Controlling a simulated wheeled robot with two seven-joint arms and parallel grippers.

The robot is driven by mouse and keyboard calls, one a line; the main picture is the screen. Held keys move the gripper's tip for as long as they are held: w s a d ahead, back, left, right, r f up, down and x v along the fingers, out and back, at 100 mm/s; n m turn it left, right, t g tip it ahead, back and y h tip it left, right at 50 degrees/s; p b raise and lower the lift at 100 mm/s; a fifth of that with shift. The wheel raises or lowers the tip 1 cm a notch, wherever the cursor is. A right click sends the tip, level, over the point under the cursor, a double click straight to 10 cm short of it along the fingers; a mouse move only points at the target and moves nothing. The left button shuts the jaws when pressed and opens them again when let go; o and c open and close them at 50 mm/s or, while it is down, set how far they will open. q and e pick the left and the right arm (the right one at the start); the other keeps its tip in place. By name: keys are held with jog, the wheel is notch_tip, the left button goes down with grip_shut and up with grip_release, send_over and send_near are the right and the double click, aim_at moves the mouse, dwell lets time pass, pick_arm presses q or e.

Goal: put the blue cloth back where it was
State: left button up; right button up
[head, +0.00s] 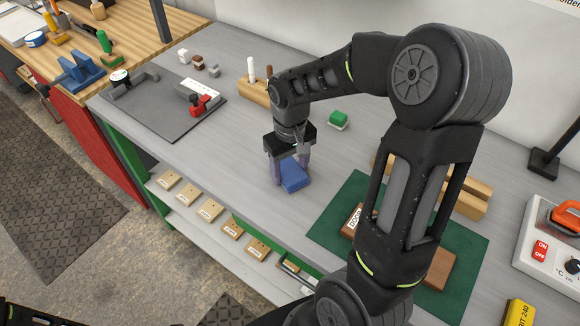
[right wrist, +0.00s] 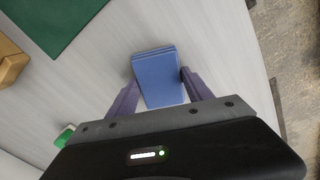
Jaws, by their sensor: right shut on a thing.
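The blue cloth (head: 294,175) is a small folded block with stacked layers. It is at the grey bench top, left of the green mat. My right gripper (head: 289,176) points down over it and is shut on it, with one purple finger on each side. The cloth also shows between the fingers in the right wrist view (right wrist: 157,78). I cannot tell whether the cloth rests on the bench or is just above it. My left gripper is not clearly seen in the head view.
A green mat (head: 335,220) with a wooden board (head: 438,268) lies to the right, partly behind my arm. A green-topped block (head: 338,119) stands behind the cloth. A dark grey board (head: 150,118) with a red clamp (head: 203,104) lies at the left. Bench top between is clear.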

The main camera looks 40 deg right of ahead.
aim_at(290, 172)
jog(key=shift+f, duration=0.25)
jog(key=o, duration=1.5)
jog(key=shift+r, duration=0.1)
jog(key=shift+c, duration=0.2)
jog(key=shift+r, duration=0.1)
notch_tip(290, 172, up, 12)
jog(key=b, duration=0.1)
